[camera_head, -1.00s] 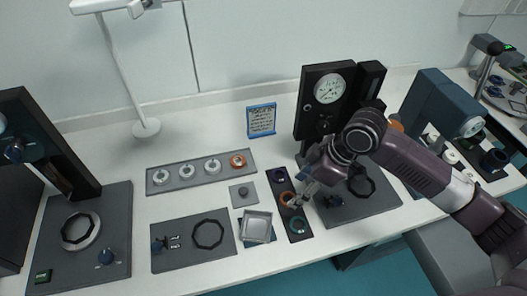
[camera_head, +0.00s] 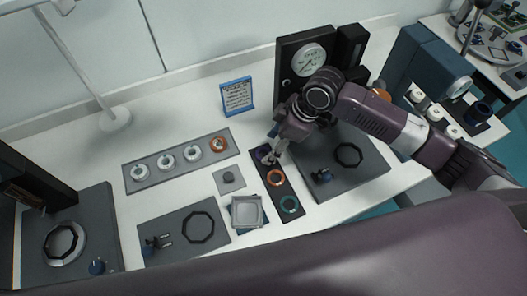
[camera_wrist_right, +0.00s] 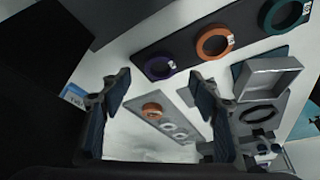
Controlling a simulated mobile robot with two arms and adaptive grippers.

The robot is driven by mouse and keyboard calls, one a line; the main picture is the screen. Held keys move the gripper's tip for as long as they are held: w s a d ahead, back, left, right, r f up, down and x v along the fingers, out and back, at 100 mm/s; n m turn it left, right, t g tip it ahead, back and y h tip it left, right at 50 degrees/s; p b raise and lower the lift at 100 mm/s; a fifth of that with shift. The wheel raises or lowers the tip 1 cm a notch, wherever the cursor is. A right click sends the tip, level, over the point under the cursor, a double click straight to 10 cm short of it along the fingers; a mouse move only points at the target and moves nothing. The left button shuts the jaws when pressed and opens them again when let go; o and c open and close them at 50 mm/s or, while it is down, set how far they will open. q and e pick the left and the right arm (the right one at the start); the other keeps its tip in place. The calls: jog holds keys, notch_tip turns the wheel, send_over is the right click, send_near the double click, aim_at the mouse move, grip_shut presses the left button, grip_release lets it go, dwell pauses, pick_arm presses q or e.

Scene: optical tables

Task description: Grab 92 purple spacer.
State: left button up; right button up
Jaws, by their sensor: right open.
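The purple spacer (camera_head: 262,151) is a small ring at the far end of a dark strip tray (camera_head: 291,190). It is partly covered by my right gripper in the head view. Below it on the tray lie an orange ring (camera_head: 275,178) and a green ring (camera_head: 289,205). My right gripper (camera_head: 270,157) is just over the purple spacer's end. In the right wrist view the purple spacer (camera_wrist_right: 149,73) shows beyond the open, empty jaws (camera_wrist_right: 161,88), apart from both fingers. My left gripper is not in view.
A grey plate (camera_head: 150,188) with several rings lies to the left. A square metal dish (camera_head: 234,215) stands left of the strip tray. A dial gauge instrument (camera_head: 292,50) stands behind my right arm. A blue-framed sign (camera_head: 237,96) stands at the back.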

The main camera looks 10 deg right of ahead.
aim_at(264, 154)
jog(key=shift+p+x, duration=0.4)
jog(key=shift+x, duration=1.55)
jog(key=c, duration=1.1)
jog(key=shift+c, duration=0.3)
jog(key=shift+r, duration=0.1)
